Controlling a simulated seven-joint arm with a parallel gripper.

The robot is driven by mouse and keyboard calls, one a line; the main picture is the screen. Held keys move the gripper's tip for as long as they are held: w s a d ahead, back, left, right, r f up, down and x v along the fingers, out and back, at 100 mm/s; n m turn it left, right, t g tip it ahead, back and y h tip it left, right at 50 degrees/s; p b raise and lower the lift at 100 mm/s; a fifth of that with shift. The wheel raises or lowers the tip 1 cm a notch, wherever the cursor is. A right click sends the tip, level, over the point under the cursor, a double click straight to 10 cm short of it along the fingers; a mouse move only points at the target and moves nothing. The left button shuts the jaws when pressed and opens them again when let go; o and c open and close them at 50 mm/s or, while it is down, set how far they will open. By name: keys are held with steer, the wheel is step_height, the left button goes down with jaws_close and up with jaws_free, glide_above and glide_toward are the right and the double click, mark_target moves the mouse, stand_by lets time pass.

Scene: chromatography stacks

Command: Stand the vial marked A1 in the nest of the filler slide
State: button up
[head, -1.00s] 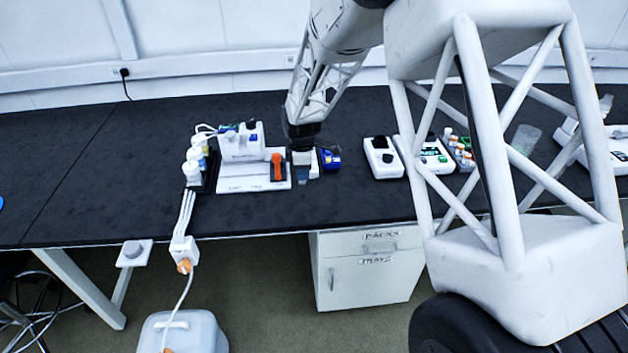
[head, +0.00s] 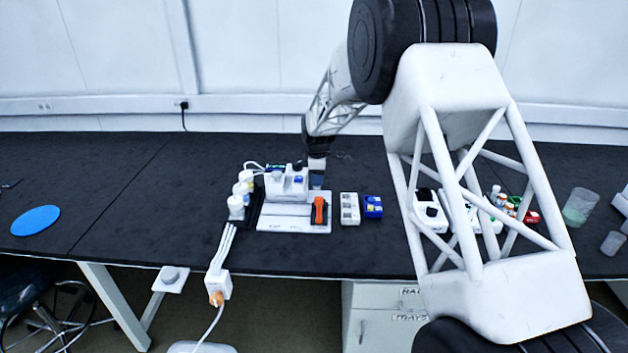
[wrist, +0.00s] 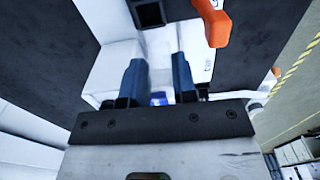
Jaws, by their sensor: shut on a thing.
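My gripper (head: 317,184) hangs upright at the back right of the white bench instrument (head: 287,184), behind an orange lever (head: 319,210). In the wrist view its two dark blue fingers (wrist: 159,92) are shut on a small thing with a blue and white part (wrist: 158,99). It is mostly hidden, and no A1 marking can be read. The instrument stands on a white base plate (head: 285,225). The orange lever also shows in the wrist view (wrist: 214,22), beside a dark square socket (wrist: 148,12); I cannot tell whether this is the slide's nest.
A white block with compartments (head: 349,209) and a blue block (head: 373,207) stand right of the plate. White-capped bottles (head: 237,207) stand at its left. More devices and bottles lie right, partly behind my arm. The black bench at left is mostly clear around a blue disc (head: 36,220).

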steer(key=shift+w+d+f, duration=0.5)
steer(key=shift+w+f, duration=0.15)
steer(key=shift+f, duration=0.15)
steer(key=shift+f, duration=0.15)
steer(key=shift+f, duration=2)
steer(key=shift+f, duration=1.4)
stand_by(0.3)
steer(key=o, duration=1)
steer(key=shift+r, duration=4)
steer(key=shift+r, duration=0.1)
